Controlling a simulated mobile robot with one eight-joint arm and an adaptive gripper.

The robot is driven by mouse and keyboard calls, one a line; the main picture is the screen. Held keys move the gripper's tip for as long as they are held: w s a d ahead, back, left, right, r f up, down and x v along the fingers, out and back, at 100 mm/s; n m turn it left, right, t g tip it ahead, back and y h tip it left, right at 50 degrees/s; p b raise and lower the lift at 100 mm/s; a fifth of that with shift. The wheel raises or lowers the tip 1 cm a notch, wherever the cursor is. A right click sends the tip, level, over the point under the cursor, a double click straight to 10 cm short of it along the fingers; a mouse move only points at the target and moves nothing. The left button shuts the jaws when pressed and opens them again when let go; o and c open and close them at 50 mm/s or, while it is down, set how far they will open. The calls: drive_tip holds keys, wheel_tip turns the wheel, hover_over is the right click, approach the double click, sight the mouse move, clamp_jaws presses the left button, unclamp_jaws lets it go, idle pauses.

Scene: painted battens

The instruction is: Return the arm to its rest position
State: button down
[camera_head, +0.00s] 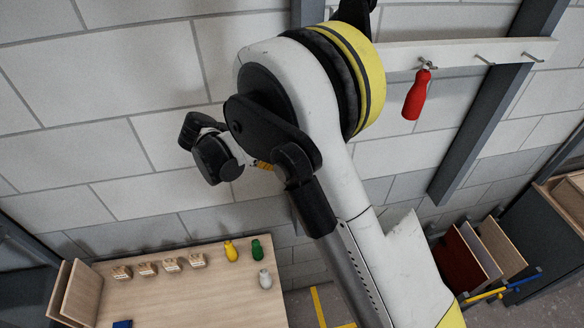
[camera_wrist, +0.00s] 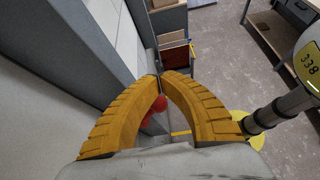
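My arm reaches up across the middle of the head view. My gripper (camera_wrist: 161,75) shows in the wrist view as two orange ribbed fingers with their tips together, and nothing is gripped at the tips. In the head view only a small orange part of it shows behind my arm. A red-handled tool (camera_head: 417,95) hangs from a hook on the wall rail, to the right of my arm and apart from it. A red shape (camera_wrist: 156,106) shows beyond the fingers in the wrist view, partly covered by them.
A wooden table (camera_head: 190,300) at the lower left holds wooden blocks, a blue piece, and yellow (camera_head: 231,251), green (camera_head: 257,249) and grey (camera_head: 265,279) objects. A rack of boards (camera_head: 480,255) stands at the right.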

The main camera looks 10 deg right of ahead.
drive_tip(key=s+d+f+m+t+y+b, duration=0.1)
drive_tip(key=s+d+f+m+y+b, duration=0.25)
drive_tip(key=f+b, duration=0.65)
drive_tip(key=s+d+f+m+t+y+b, duration=0.1)
drive_tip(key=s+d+f+m+y+b, duration=0.4)
drive_tip(key=b, duration=0.9)
drive_tip(key=s+a+f+m+t+y+b, duration=0.1)
drive_tip(key=s+f+m+b, duration=0.3)
drive_tip(key=f+b, duration=0.7)
drive_tip(key=s+a+f+m+t+y+b, duration=0.1)
drive_tip(key=s+f+m+b, duration=0.4)
drive_tip(key=f+b, duration=0.7)
drive_tip(key=s+t+y, duration=0.1)
drive_tip(key=s+t, duration=0.1)
drive_tip(key=shift+a+t+b, duration=0.3)
drive_tip(key=shift+t, duration=0.1)
